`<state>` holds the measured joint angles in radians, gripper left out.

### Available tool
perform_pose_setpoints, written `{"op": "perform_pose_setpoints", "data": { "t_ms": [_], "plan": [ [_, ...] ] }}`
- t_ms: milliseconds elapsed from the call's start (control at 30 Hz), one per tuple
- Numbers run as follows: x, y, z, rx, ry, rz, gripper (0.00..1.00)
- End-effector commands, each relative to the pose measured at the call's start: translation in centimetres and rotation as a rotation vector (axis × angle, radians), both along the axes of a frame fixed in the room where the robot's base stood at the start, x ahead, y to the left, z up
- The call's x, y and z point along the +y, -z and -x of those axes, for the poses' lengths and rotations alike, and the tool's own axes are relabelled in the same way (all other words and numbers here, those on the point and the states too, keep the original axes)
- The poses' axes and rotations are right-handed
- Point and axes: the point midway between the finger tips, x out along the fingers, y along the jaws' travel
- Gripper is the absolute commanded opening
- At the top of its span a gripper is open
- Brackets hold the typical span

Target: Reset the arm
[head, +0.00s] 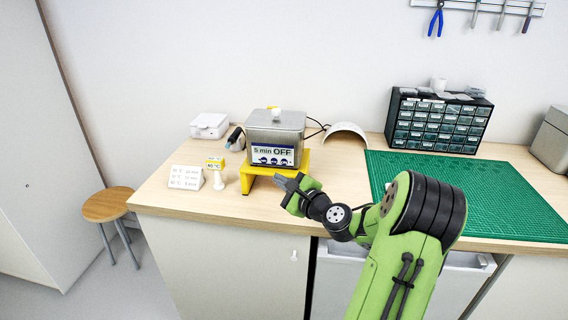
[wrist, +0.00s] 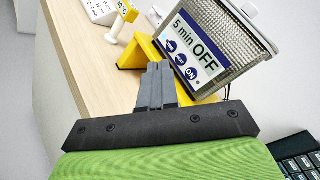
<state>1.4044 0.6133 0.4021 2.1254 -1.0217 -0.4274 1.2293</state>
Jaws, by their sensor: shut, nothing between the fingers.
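My gripper (head: 283,181) is at the end of the green arm, just in front of the yellow stand at the front edge of the bench. In the wrist view its two grey fingers (wrist: 156,84) are together with nothing between them. The metal ultrasonic bath (head: 275,135) sits on the yellow stand (head: 262,171); its lid is on, and its front panel reads "5 min OFF". The bath also shows large and tilted in the wrist view (wrist: 225,25), just beyond the fingertips. I cannot tell whether the fingers touch the stand.
A small yellow display on a white post (head: 217,178) and a white label card (head: 186,177) stand left of the bath. A white box (head: 209,125) is behind them. A green mat (head: 480,190) lies clear on the right, before a drawer cabinet (head: 437,122). A stool (head: 107,205) stands left.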

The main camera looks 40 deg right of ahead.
Motion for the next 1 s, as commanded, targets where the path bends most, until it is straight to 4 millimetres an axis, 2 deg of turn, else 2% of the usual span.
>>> {"op": "perform_pose_setpoints", "data": {
  "t_ms": [367, 467, 567, 600, 667, 700, 767, 800, 867, 900, 967, 1000],
  "plan": [
    [0.0, 0.0, 0.0, 0.000, 0.000, 0.000, 0.00],
    [1.3, -0.3, -0.5, 0.026, -0.035, 0.042, 0.00],
    [7.0, -1.1, -2.0, 0.147, -0.189, 0.237, 0.00],
    [10.4, -1.4, -2.3, 0.220, -0.286, 0.369, 0.00],
    [15.7, -1.9, -1.8, 0.335, -0.450, 0.603, 0.00],
    [18.6, -2.2, -0.8, 0.404, -0.549, 0.756, 0.00],
    [22.2, -2.9, 1.3, 0.489, -0.686, 0.976, 0.00],
    [24.2, -3.5, 3.1, 0.535, -0.772, 1.114, 0.00],
    [26.5, -4.7, 6.1, 0.592, -0.884, 1.310, 0.00],
    [27.6, -5.5, 8.3, 0.620, -0.952, 1.431, 0.00],
    [28.8, -6.9, 11.9, 0.651, -1.047, 1.595, 0.00],
    [29.3, -7.7, 14.3, 0.663, -1.105, 1.687, 0.00]
  ]
}}
